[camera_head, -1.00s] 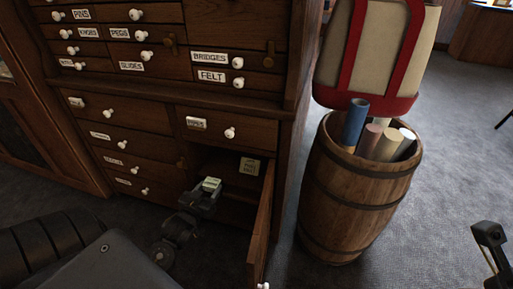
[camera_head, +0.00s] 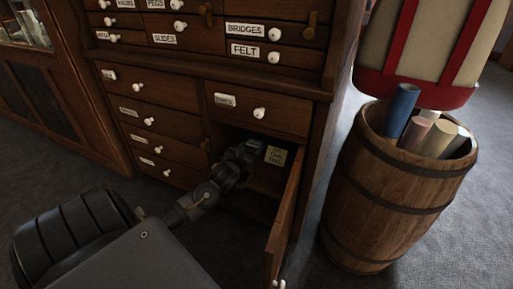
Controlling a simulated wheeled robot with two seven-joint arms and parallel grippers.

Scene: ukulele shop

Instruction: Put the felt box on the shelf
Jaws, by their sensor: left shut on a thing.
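My left gripper (camera_head: 243,152) reaches into the open lower compartment of the wooden cabinet. It is shut on the felt box, a small pale box seen in the jaws earlier; now the gripper mostly hides it. The shelf (camera_head: 267,183) inside the compartment shows as a dark brown board to the right of and below the gripper. I cannot tell whether the box touches the shelf. My right gripper is not in view.
The compartment's door (camera_head: 283,222) stands open to the right of my left arm. A pale card (camera_head: 276,156) shows inside, beside the gripper. A drawer (camera_head: 257,108) is just above the opening. A wooden barrel (camera_head: 385,190) with rolled tubes stands right.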

